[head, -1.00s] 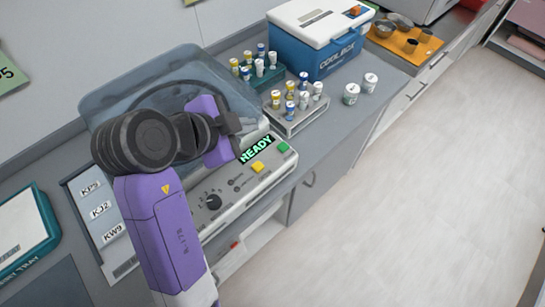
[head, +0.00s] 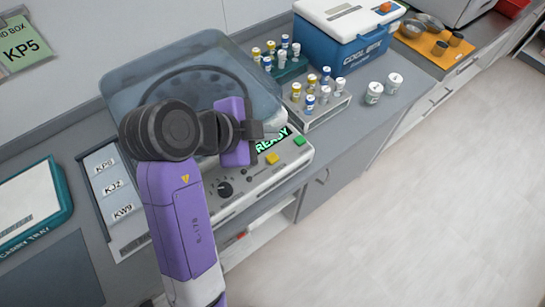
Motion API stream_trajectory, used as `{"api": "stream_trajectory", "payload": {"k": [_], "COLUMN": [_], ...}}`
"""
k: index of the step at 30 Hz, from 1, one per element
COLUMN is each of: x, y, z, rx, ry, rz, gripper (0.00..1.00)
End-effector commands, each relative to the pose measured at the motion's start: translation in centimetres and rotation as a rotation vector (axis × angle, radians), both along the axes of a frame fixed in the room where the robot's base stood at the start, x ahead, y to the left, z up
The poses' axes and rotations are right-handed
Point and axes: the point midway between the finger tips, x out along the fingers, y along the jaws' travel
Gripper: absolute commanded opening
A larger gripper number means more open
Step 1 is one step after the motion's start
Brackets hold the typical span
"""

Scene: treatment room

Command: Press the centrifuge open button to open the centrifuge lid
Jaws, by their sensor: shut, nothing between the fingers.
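The centrifuge (head: 243,187) stands on the counter with its translucent blue-grey lid (head: 135,78) down over the round rotor. Its front panel has a lit green READY display (head: 274,142), a black dial, a yellow button (head: 272,158) and a green button (head: 299,141). I cannot read any label on the buttons. My purple and dark grey gripper (head: 276,131) is shut and empty, above the display and up-left of both buttons in the picture. It covers part of the display's left end. My arm hides part of the centrifuge's left side. Contact with the panel is not visible.
Tubes stand in a grey rack (head: 322,118) and a teal rack (head: 290,72) right of the centrifuge. Two white jars (head: 374,92) and a blue cool box (head: 340,50) are beyond. A teal-edged carry tray (head: 62,190) lies left. Open floor is right.

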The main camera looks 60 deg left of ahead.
Motion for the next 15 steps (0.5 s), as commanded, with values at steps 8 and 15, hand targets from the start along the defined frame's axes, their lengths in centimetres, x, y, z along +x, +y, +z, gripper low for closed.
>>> {"api": "stream_trajectory", "payload": {"k": [8,15], "x": [-0.1,0.0], "y": [0.0,0.0], "z": [-4.3,-6.4], "rx": [-0.003,-0.001], "ry": [0.000,0.000], "rz": [0.002,0.000], "gripper": [0.00,0.00]}}
